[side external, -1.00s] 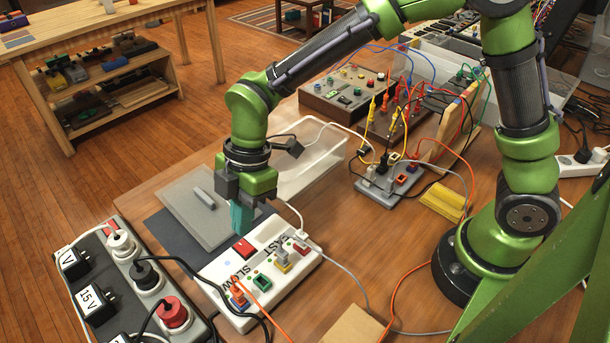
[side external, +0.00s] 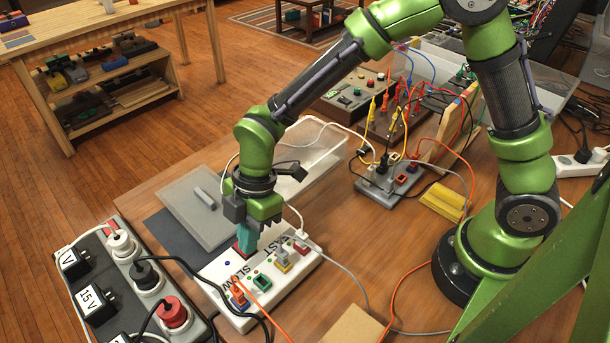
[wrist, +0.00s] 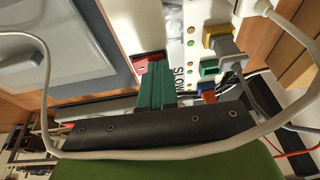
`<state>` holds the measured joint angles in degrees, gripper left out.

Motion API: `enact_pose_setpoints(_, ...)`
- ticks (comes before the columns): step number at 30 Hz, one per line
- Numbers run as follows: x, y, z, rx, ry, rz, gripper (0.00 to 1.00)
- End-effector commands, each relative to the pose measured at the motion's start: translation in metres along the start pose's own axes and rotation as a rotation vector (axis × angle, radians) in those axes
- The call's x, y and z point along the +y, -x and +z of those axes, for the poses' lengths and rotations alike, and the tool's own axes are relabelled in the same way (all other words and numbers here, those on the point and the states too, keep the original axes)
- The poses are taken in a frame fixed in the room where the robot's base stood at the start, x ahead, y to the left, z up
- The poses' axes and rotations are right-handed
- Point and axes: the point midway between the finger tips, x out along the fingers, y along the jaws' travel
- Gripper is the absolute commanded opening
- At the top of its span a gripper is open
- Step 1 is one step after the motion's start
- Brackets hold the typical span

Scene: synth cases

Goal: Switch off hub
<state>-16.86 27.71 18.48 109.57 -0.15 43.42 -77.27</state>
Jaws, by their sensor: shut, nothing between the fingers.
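The hub is a white box (side external: 211,272) marked FAST and SLOW, with small coloured lights and several coloured sockets and plugs. It also shows in the wrist view (wrist: 174,48). A red rocker switch (side external: 239,253) sits at its upper left end in the side view; a red edge of it shows in the wrist view (wrist: 143,63). My gripper (side external: 247,243) points down with its teal fingers shut and empty, right at the red switch and covering much of it. I cannot tell whether the fingertips touch it or which way it is tipped.
A grey power strip (side external: 124,262) with plugs and adapters lies left of the hub. A grey lidded tray (side external: 185,215) and a clear bin (side external: 322,165) lie behind. A white cable (wrist: 45,100) loops close around my gripper. A second strip (side external: 375,187) stands further right.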

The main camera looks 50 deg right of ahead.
Motion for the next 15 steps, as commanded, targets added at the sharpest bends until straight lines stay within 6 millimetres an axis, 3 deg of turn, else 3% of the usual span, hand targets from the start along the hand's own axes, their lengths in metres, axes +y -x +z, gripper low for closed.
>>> enact_pose_setpoints(15, 0.016, 0.002, 0.001, -0.001, 0.000, 0.000, 0.00)
